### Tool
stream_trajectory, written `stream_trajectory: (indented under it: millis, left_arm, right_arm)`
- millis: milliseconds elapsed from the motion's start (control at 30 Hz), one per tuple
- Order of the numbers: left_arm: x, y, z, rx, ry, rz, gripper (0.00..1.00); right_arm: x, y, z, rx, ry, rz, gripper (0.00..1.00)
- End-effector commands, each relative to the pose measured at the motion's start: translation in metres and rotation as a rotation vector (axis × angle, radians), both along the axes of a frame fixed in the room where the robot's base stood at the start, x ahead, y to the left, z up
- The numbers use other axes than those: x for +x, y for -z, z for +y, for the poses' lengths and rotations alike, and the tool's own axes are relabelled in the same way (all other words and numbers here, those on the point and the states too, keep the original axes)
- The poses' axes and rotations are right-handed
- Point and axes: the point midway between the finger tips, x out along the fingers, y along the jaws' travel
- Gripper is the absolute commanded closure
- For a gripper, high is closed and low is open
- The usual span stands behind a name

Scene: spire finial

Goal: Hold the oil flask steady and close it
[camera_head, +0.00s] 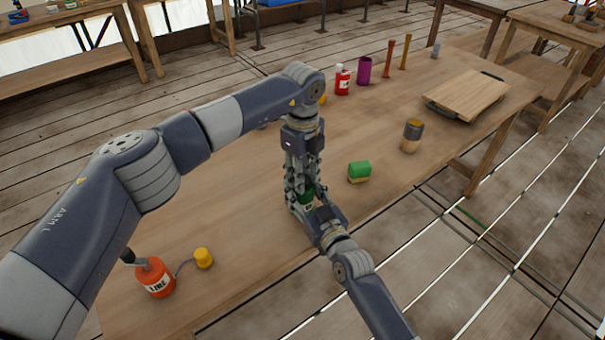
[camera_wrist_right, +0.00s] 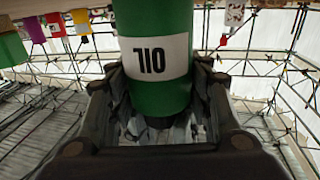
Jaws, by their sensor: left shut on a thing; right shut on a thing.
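The oil flask (camera_head: 307,193) is green with a white label and stands upright near the middle of the table, mostly hidden by my grippers. In the right wrist view the flask (camera_wrist_right: 153,90) fills the middle, its OIL label upside down. My right gripper (camera_head: 318,212) comes in from the front and is shut around the flask's body. My left gripper (camera_head: 303,190) points straight down over the top of the flask, with its fingers closed in around it. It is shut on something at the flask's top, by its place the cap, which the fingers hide.
A green block-like thing (camera_head: 359,171) and a dark-topped jar (camera_head: 411,135) stand right of the grippers. A red bottle (camera_head: 342,80), purple cup (camera_head: 364,70) and board (camera_head: 468,96) are farther back.

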Motion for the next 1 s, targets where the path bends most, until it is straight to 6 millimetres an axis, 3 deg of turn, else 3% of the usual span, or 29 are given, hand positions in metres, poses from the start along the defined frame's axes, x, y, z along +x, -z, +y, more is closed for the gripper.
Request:
stream_trajectory:
  millis: [300, 333, 400, 767, 1000]
  left_arm:
    - [0.001, 0.000, 0.000, 0.000, 0.013, -0.003, 0.98]
    - [0.001, 0.000, 0.000, 0.000, 0.013, -0.003, 0.63]
    - [0.001, 0.000, 0.000, -0.001, 0.013, -0.002, 0.50]
    - [0.001, -0.002, 0.000, 0.000, 0.012, -0.001, 0.50]
    - [0.001, -0.028, 0.000, -0.001, 0.013, -0.004, 0.50]
  right_arm:
    - [-0.001, 0.001, 0.000, -0.001, -0.001, 0.003, 1.00]
    - [-0.001, 0.001, 0.000, -0.001, -0.001, 0.003, 1.00]
    - [-0.001, 0.001, 0.000, -0.001, -0.001, 0.003, 1.00]
    - [-0.001, 0.001, 0.000, -0.001, -0.001, 0.003, 1.00]
    - [0.000, 0.001, 0.000, -0.001, -0.001, 0.003, 1.00]
